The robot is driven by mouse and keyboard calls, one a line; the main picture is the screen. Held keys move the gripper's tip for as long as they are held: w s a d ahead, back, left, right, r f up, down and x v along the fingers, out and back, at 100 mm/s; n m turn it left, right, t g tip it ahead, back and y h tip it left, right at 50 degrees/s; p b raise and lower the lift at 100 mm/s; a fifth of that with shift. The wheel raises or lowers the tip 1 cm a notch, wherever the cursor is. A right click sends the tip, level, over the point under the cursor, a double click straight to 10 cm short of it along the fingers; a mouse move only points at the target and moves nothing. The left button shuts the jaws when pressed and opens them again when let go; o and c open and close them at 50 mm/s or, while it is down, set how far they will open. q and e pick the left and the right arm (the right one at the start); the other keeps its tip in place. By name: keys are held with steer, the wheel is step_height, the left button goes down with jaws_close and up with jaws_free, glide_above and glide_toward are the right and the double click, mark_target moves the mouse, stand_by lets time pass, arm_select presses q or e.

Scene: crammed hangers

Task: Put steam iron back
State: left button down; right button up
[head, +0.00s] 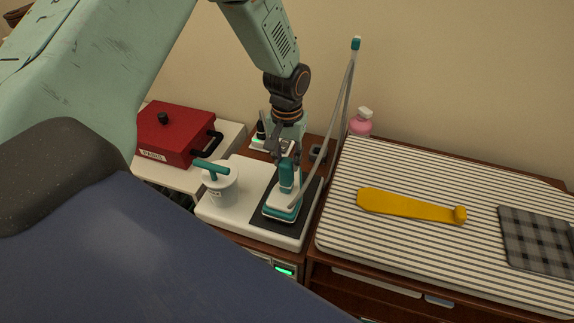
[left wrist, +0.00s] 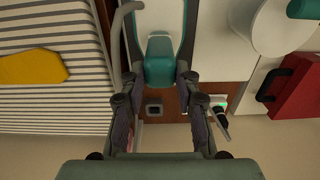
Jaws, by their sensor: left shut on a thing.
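The steam iron (head: 285,200), white and teal, is at the dark rest pad (head: 308,208) on a white base station (head: 247,218). I cannot tell for certain whether its sole touches the pad. My left gripper (head: 287,158) is above it and shut on its teal handle. In the left wrist view the iron's teal handle end (left wrist: 159,62) lies between the fingers of my left gripper (left wrist: 160,98). A pale cord rises from the iron to a teal-tipped upright rod (head: 355,45). My right gripper is not in view.
A white tank with a teal handle (head: 219,182) stands on the base station. A red box (head: 177,134) is at the left. A striped ironing board (head: 400,178) at the right holds a yellow tool (head: 405,205) and a folded checked cloth (head: 535,240). A pink bottle (head: 360,126) stands behind.

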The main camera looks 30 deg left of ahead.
arm_select(q)
steer(key=shift+s+a+f+p, duration=0.1)
steer(key=shift+f+p, duration=0.3)
steer(key=shift+f, duration=0.5)
steer(key=shift+s+f, duration=0.25)
